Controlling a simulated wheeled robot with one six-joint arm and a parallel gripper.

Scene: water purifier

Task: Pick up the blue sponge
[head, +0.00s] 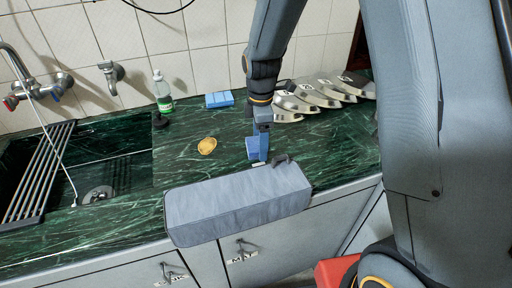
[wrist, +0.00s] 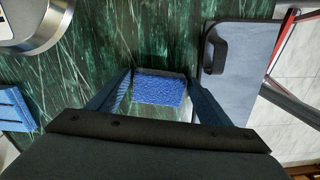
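A small blue sponge (head: 252,148) lies on the green marble counter, behind the grey box-shaped bag. In the wrist view the same sponge (wrist: 160,88) sits between the two fingers of my gripper (wrist: 158,78). A second blue item, like a sponge pack (head: 219,99), lies farther back near the wall.
The grey bag (head: 238,204) with a dark handle lies along the counter's front edge, close to my gripper. A yellow oval sponge (head: 207,146), a bottle (head: 162,92) and the sink (head: 105,165) are to the left.

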